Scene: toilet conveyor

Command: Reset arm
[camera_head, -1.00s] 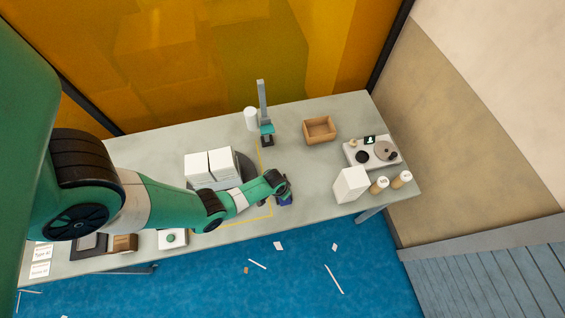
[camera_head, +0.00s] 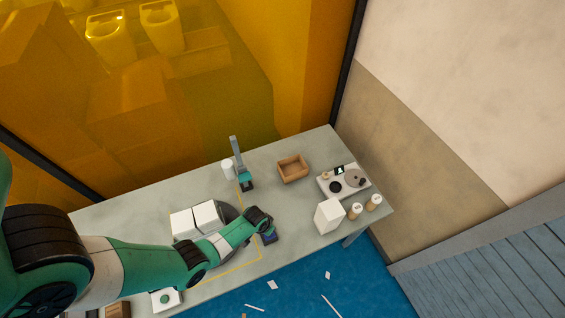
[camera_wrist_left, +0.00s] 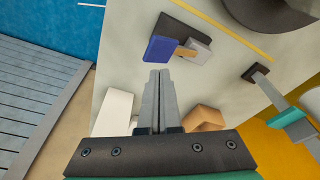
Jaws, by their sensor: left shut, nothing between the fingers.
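My left arm crosses the head view from the left over the grey table (camera_head: 110,222). Its gripper end is near the table's front edge, beside a small dark-blue object (camera_head: 270,238), and the fingers are hard to make out there. In the left wrist view my left gripper (camera_wrist_left: 160,75) is shut, with its grey fingers together and nothing between them. The blue object (camera_wrist_left: 160,49) lies just beyond the fingertips, next to a dark block with grey and tan parts. My right gripper is in neither view.
White boxes (camera_head: 195,220) stand behind my forearm. Beyond the gripper are a teal-and-grey upright device (camera_head: 239,162), a white cylinder (camera_head: 227,171), a wooden box (camera_head: 293,169), a white block (camera_head: 328,215), a white panel with dials (camera_head: 343,182) and two small jars. Scraps lie on the blue floor.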

